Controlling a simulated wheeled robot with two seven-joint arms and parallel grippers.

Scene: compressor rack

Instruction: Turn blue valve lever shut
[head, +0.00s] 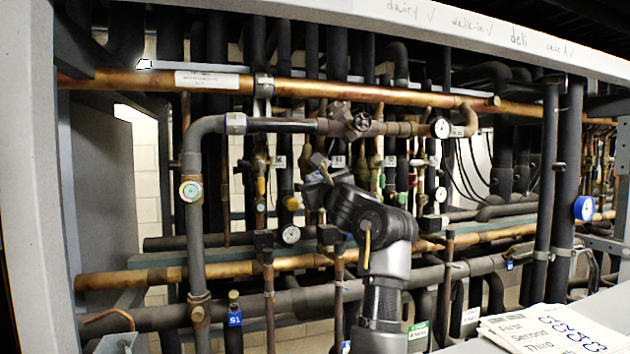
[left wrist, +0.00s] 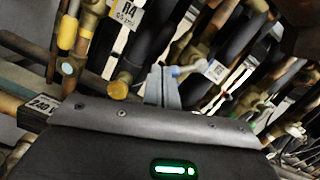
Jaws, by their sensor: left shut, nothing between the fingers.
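In the left wrist view a small pale-blue lever (left wrist: 188,70) sits on a brass valve body (left wrist: 205,52), just right of my fingertips. My left gripper (left wrist: 163,72) has its two grey fingers together with nothing between them. The fingertips are very close to the lever; I cannot tell whether they touch it. In the head view my left gripper (head: 318,168) reaches up among the vertical pipes at the middle of the rack. There the lever cannot be made out, with my gripper and wrist in front of that area. My right gripper is out of view.
A long copper pipe (head: 350,92) crosses above my gripper, with a dark round handwheel (head: 361,121) below it. In the left wrist view a yellow cap (left wrist: 118,90) is left of the fingers. Papers (head: 550,330) lie at bottom right.

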